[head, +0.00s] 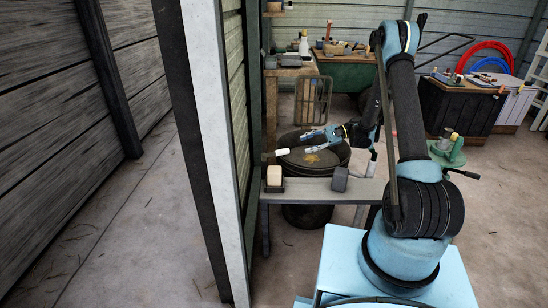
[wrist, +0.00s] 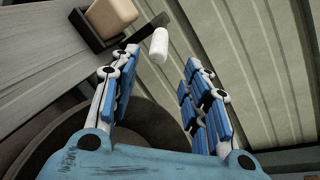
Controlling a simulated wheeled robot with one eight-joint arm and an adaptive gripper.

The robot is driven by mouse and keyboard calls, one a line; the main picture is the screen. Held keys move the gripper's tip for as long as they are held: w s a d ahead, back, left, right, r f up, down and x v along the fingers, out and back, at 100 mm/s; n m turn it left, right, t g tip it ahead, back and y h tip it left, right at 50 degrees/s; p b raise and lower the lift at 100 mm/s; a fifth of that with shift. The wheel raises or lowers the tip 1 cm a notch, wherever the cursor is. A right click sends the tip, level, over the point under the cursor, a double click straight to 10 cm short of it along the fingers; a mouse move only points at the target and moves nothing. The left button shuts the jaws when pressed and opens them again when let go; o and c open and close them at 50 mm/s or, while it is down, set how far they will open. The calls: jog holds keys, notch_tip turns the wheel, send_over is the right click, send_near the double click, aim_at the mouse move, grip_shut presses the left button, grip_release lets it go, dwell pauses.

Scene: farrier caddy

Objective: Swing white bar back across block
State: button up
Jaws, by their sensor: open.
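The white bar (head: 282,152) is a short white cylinder at the end of a thin dark strip near the wall. In the wrist view the white bar (wrist: 158,46) shows ahead of the fingertips, in the gap between them. A cream block (head: 274,173) sits in a dark holder (wrist: 88,36) on the shelf's left end; the block also shows in the wrist view (wrist: 108,16). In the head view the bar is behind the block, not over it. My gripper (head: 307,143) is open and empty, its fingers pointing left toward the bar; it also shows in the wrist view (wrist: 161,60).
A grey shelf (head: 305,190) carries a dark grey block (head: 340,179) to the right of the cream one. A large dark barrel (head: 335,158) stands behind it, below my gripper. A ribbed wall panel (head: 235,110) closes off the left side.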

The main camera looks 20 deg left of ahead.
aim_at(273, 155)
jog(key=x, duration=1.7)
jog(key=shift+f, duration=0.15)
grip_shut()
jog(key=shift+s+a, duration=0.1)
